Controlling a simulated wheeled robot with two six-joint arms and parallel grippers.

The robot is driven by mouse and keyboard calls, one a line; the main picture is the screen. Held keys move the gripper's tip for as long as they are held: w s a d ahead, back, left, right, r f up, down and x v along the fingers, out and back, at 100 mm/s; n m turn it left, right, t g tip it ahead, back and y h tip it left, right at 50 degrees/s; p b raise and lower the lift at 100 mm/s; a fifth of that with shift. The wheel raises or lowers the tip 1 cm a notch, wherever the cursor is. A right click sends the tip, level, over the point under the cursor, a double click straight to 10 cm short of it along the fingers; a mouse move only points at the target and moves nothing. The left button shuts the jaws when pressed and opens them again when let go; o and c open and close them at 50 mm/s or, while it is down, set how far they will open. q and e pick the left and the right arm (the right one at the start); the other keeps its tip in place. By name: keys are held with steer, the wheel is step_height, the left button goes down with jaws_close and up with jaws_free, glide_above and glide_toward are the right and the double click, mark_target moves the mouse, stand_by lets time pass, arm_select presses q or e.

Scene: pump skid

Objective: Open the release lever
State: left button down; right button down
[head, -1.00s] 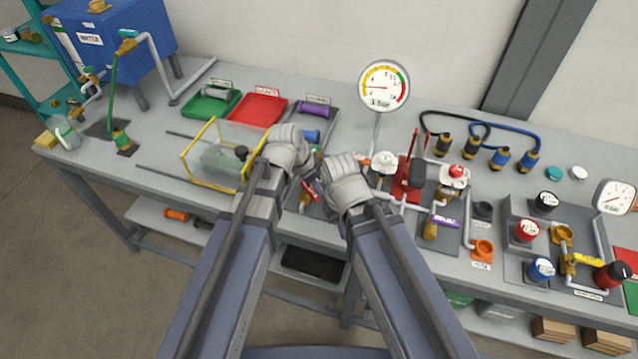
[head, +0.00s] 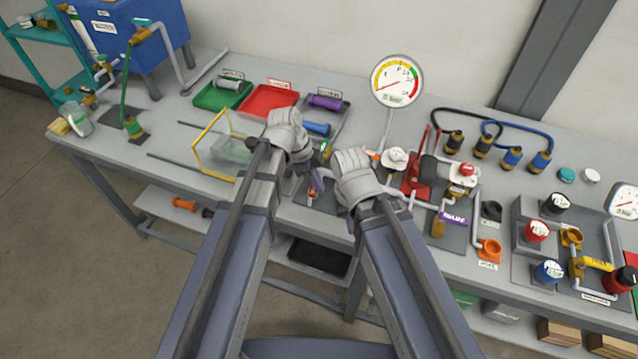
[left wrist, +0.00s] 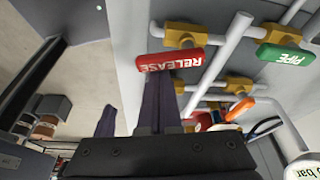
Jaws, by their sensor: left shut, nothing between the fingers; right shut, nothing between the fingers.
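The release lever is a red handle marked RELEASE (left wrist: 170,60), lying crosswise on a brass valve at the top middle of the left wrist view. In the head view, a small red part by the left fingers (head: 313,191) appears to be this lever, mostly hidden. My left gripper (head: 305,186) is shut and empty. In the left wrist view its dark fingers (left wrist: 160,95) point up at the underside of the red handle, very close; I cannot tell whether they touch. My right gripper (head: 352,165) is just right of it, shut and empty, its fingertips hidden.
A green PIPE handle (left wrist: 280,56) is on a neighbouring brass valve, with grey pipes between. A pressure gauge (head: 397,81) stands behind the grippers.

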arm_select(q)
steer(key=shift+w, duration=0.15)
steer(key=shift+w+a, duration=0.1)
steer(key=shift+w, duration=0.55)
